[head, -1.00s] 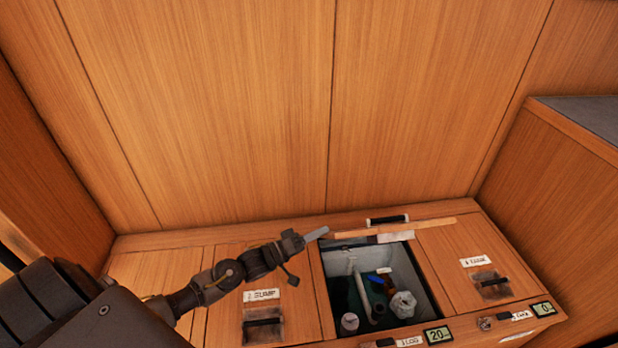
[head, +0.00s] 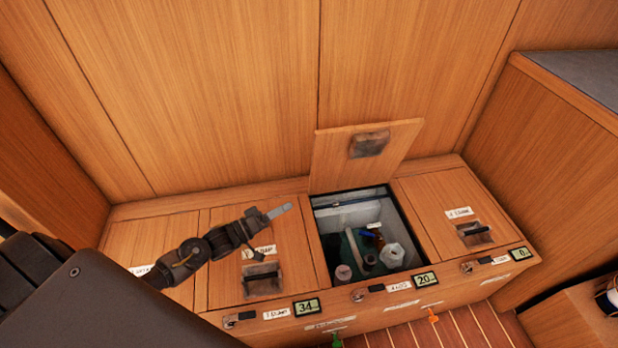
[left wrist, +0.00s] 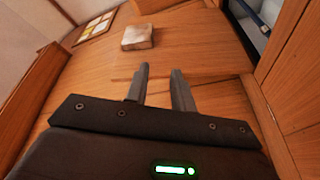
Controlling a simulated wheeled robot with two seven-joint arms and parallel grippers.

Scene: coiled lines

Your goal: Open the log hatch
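The log hatch's wooden lid (head: 345,160) stands raised behind its opening, leaning back toward the rear wall. A grey metal box-like plate (head: 368,145) shows on its face. The opening (head: 320,215) is uncovered, with a pipe and several containers inside. The log label (head: 398,286) is on the front edge below. My left gripper (head: 287,209) is left of the opening, above the neighbouring hatch and apart from the lid. In the left wrist view its two fingers (left wrist: 160,88) are separated, with nothing between them. My right gripper is not in view.
A closed hatch with a black handle (head: 263,278) lies left of the opening; another closed hatch (head: 440,200) lies right. Small displays (head: 425,279) and latches line the front edge. A tall wooden cabinet (head: 570,150) stands at the right.

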